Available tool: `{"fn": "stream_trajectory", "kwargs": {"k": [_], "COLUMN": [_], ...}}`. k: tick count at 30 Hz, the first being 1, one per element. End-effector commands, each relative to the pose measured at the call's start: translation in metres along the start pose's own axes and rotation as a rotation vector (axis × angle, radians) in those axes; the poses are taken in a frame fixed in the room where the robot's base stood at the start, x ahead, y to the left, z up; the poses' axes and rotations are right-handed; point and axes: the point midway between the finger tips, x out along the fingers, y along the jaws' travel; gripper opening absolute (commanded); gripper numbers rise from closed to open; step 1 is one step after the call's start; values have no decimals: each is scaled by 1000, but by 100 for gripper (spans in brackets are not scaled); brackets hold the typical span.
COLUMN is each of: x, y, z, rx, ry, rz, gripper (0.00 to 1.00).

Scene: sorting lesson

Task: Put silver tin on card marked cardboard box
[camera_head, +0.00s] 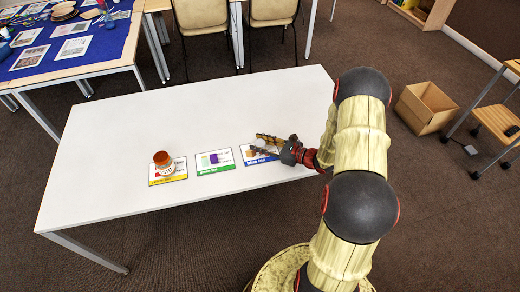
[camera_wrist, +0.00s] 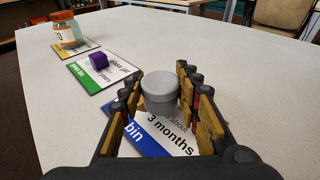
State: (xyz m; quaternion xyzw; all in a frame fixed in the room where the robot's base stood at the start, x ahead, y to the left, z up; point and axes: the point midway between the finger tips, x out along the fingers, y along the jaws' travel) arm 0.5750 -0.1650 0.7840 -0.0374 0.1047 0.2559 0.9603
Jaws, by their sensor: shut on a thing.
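The silver tin (camera_wrist: 160,92) is a short grey cylinder between the two fingers of my gripper (camera_wrist: 162,100) in the wrist view. My gripper is shut on it. The tin is over the blue-edged card (camera_wrist: 160,137); I cannot tell whether its base touches the card. In the head view my gripper (camera_head: 264,143) reaches in from the right over the blue-edged card (camera_head: 246,161), and the tin is small and partly hidden there. The visible card words include "bin" and "3 months"; its item name is hidden.
A green-edged card (camera_head: 212,169) bears a purple cube (camera_head: 214,158). A yellow-edged card (camera_head: 180,174) bears an orange-lidded jar (camera_head: 163,163). The white table (camera_head: 110,150) is otherwise clear. An open brown box (camera_head: 425,108) stands on the floor at right.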

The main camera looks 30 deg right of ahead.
Motion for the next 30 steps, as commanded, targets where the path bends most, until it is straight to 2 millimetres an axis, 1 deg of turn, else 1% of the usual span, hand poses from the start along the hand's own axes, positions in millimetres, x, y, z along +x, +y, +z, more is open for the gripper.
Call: {"fn": "stream_trajectory", "kwargs": {"k": [1, 3, 11, 15, 16, 25, 30], "x": [3, 4, 4, 5, 5, 5, 5], "y": [1, 1, 1, 1, 1, 1, 1], "z": [-14, -21, -20, -23, -24, -23, -23], "rx": [3, 2, 0, 1, 1, 1, 1], "ry": [1, 1, 0, 0, 0, 1, 1], "rz": [0, 0, 0, 0, 0, 0, 0], "gripper": [7, 7, 7, 7, 33, 50, 51]}}
